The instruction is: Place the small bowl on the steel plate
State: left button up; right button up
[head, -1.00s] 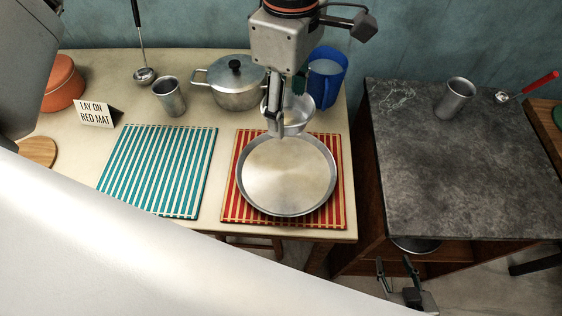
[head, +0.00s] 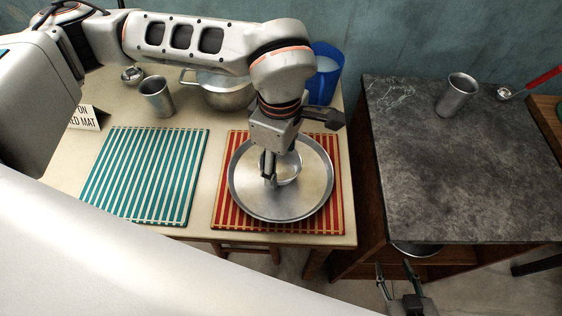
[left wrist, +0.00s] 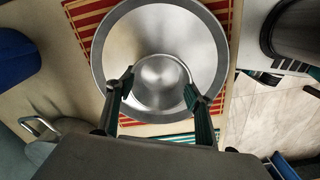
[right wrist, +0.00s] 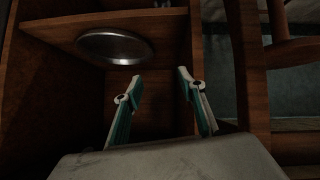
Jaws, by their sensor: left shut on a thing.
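The small steel bowl (head: 289,172) is over the middle of the steel plate (head: 317,200); I cannot tell whether it touches the plate. The plate lies on the red striped mat (head: 222,205). My left gripper (head: 269,181) is shut on the bowl. In the left wrist view the bowl (left wrist: 162,72) shows between the fingers (left wrist: 158,88), with the plate (left wrist: 125,30) around it. My right gripper (head: 394,268) is open and empty, low beside the dark counter. It also shows in the right wrist view (right wrist: 160,76).
A teal striped mat (head: 145,175) lies clear at left. The dark counter (head: 450,170) holds another cup (head: 456,95). A round metal dish (right wrist: 115,48) sits on the shelf below.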

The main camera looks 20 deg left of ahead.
aim_at(280, 172)
pick_arm(q)
jog(key=shift+f, duration=0.65)
jog(key=o, duration=1)
notch_tip(280, 172, up, 12)
jog(key=shift+r+p, duration=0.15)
jog(key=shift+p, duration=0.8)
jog(key=shift+s, duration=0.1)
